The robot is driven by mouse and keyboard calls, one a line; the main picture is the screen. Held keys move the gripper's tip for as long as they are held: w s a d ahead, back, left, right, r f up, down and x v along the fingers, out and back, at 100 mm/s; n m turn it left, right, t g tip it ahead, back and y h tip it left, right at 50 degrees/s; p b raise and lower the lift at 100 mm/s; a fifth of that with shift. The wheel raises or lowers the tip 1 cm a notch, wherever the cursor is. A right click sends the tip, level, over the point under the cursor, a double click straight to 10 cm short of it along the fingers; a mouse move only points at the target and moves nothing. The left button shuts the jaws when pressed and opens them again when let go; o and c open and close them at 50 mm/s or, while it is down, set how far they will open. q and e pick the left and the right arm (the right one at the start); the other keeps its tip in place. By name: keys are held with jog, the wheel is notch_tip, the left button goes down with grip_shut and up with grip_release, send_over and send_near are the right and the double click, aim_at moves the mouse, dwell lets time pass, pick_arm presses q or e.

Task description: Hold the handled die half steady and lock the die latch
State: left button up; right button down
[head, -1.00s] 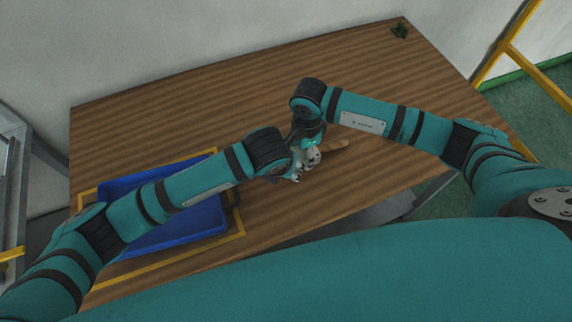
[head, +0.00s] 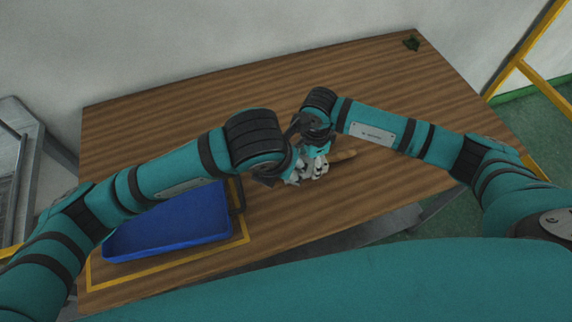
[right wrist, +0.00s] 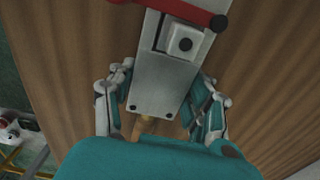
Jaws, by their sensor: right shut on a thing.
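The grey metal die (right wrist: 155,85) lies on the wooden table, seen from above in the right wrist view. A red latch bar (right wrist: 180,14) crosses its top end, near a pale square block (right wrist: 183,43). My right gripper (right wrist: 162,103) has a finger on each side of the die body and is shut on the handled half. My left gripper (head: 294,176) is close beside it in the head view; its fingertips are largely hidden, so its opening is unclear.
A blue tray (head: 175,228) sits inside a yellow outline at the table's left front. A small dark green object (head: 411,43) lies at the far right corner. The back of the wooden table (head: 210,115) is clear.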

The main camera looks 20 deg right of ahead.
jog(key=shift+c, duration=2.4)
grip_release()
jog(key=shift+r, duration=0.1)
